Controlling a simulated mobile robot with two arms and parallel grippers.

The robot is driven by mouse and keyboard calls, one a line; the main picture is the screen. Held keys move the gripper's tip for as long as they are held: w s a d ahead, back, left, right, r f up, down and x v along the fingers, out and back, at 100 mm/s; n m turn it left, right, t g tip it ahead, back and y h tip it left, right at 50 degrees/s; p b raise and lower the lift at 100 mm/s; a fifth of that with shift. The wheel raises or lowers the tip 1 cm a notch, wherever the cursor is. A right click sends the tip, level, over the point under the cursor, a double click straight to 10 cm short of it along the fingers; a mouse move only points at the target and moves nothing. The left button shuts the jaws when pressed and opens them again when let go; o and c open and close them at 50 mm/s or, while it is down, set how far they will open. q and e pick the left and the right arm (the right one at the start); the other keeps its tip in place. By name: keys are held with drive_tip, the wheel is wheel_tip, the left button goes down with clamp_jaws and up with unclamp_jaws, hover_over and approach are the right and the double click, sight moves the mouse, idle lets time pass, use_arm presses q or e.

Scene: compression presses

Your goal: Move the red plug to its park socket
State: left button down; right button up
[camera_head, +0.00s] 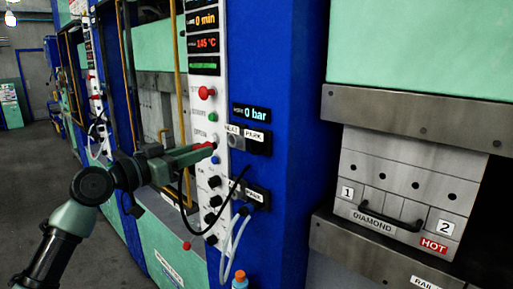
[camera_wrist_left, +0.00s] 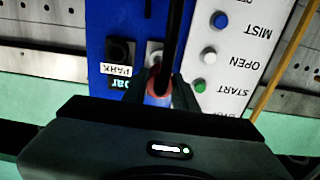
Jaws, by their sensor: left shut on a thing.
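My left gripper (camera_head: 208,147) is shut on the red plug (camera_head: 203,145) at the white control panel, beside the upper socket pair. The red plug also shows between the fingers in the left wrist view (camera_wrist_left: 157,95), in front of the socket nearer the panel. I cannot tell whether it is seated there. The park socket (camera_wrist_left: 120,50) is dark and looks empty, with its PARK label (camera_wrist_left: 116,70) beside it. In the head view the upper PARK label (camera_head: 255,135) is right of the gripper. My right gripper is not in view.
A lower socket pair (camera_head: 258,197) holds a plug with pale cables (camera_head: 232,245). Buttons (camera_head: 213,182) line the white panel. A black cable hangs by the gripper. The press with a handled DIAMOND drawer (camera_head: 373,225) stands right. Open floor lies at left.

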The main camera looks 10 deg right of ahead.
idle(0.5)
use_arm(q)
drive_tip(key=s+d+m, duration=0.3)
drive_tip(key=s+m, duration=0.3)
drive_tip(key=s, duration=0.1)
drive_tip(key=shift+s, duration=0.25)
drive_tip(key=shift+d+r, duration=0.1)
drive_tip(key=shift+p+x, duration=0.5)
drive_tip(key=shift+x, duration=2.4)
drive_tip(key=shift+x, duration=1.45)
drive_tip(key=c, duration=1)
unclamp_jaws()
drive_tip(key=shift+d, duration=0.1)
drive_tip(key=shift+c, duration=0.2)
